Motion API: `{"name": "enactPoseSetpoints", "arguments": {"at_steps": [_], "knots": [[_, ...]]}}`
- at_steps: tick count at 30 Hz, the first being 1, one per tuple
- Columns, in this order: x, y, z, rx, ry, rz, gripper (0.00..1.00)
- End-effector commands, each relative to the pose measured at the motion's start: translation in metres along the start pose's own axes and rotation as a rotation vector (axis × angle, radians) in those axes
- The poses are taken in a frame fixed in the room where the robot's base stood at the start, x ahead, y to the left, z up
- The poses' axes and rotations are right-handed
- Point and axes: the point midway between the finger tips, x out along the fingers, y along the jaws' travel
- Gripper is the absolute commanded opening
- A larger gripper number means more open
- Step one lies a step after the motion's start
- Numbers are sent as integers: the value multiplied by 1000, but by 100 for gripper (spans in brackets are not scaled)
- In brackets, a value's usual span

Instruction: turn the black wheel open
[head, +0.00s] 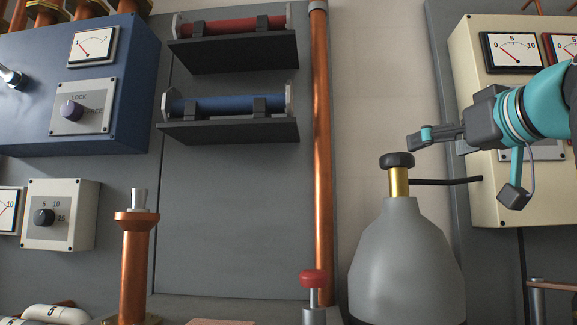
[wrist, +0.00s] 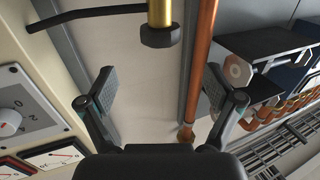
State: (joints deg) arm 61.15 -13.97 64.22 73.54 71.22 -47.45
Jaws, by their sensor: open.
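The black wheel (head: 397,160) sits on a brass neck (head: 399,183) on top of a grey cylinder (head: 404,255). In the wrist view the black wheel (wrist: 160,37) is at the top centre, on the end of the brass neck (wrist: 160,12). My gripper (head: 418,139) points left, just above and slightly right of the wheel in the head view. In the wrist view my gripper (wrist: 163,88) has its two fingers spread wide with nothing between them. The wheel appears beyond the gap, apart from both fingers. The exact depth between them is unclear.
A thin black rod (head: 446,181) runs right from near the neck. A copper pipe (head: 320,150) stands left of the cylinder. A cream meter box (head: 490,195) is behind my arm. A red knob (head: 314,279) stands low left of the cylinder. Shelves hold red and blue tubes.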

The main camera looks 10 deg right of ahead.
Motion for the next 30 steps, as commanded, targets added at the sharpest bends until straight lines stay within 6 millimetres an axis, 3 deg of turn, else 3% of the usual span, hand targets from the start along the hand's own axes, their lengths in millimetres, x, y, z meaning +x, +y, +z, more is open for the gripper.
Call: {"name": "enactPoseSetpoints", "arguments": {"at_steps": [24,30], "knots": [[98,-1,-1,1,0,-4,91],[114,-1,-1,0,0,-3,91]]}}
